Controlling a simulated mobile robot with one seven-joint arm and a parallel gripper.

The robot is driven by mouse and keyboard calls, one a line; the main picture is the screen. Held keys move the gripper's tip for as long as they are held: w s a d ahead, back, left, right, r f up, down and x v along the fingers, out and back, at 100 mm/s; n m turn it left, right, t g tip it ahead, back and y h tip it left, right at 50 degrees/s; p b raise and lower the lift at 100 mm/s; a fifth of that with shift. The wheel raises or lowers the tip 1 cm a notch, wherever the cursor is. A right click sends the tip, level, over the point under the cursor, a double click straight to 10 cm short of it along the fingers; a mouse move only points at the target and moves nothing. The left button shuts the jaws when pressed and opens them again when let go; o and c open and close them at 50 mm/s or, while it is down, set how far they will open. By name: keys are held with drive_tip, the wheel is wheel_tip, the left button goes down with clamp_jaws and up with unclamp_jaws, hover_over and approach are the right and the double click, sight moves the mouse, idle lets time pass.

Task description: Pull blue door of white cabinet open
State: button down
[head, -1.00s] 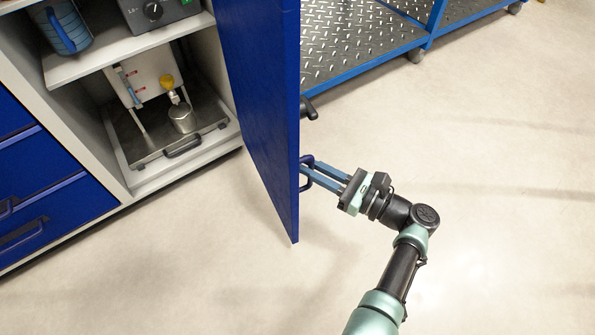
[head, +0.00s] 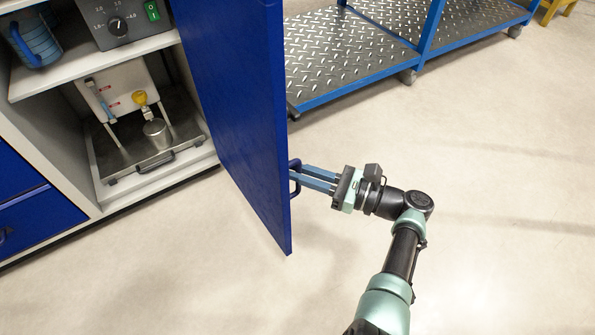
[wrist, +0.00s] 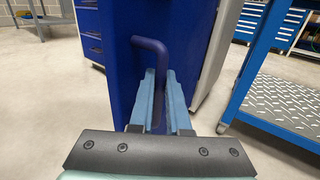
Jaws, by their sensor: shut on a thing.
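The blue door (head: 232,110) of the white cabinet (head: 75,175) stands wide open, swung out toward me. Its dark blue handle (head: 294,178) is on the door's outer face, near the free edge. My gripper (head: 300,173) reaches the handle from the right and is shut on it. In the wrist view the handle (wrist: 152,43) rises between the two blue fingers (wrist: 160,85). Part of the handle is hidden by the fingers.
Inside the cabinet are a blue mug (head: 35,40), a grey device with a knob (head: 117,26) and a tray (head: 150,155) with a metal cup. A blue cart (head: 350,55) with metal plate shelves stands behind the door. The floor (head: 480,170) on the right is clear.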

drive_tip(key=shift+a, duration=0.15)
drive_tip(key=c, duration=0.9)
unclamp_jaws()
drive_tip(key=b+v, duration=0.1)
drive_tip(key=v, duration=1.2)
drive_tip(key=shift+w, duration=0.1)
drive_tip(key=shift+r, duration=0.1)
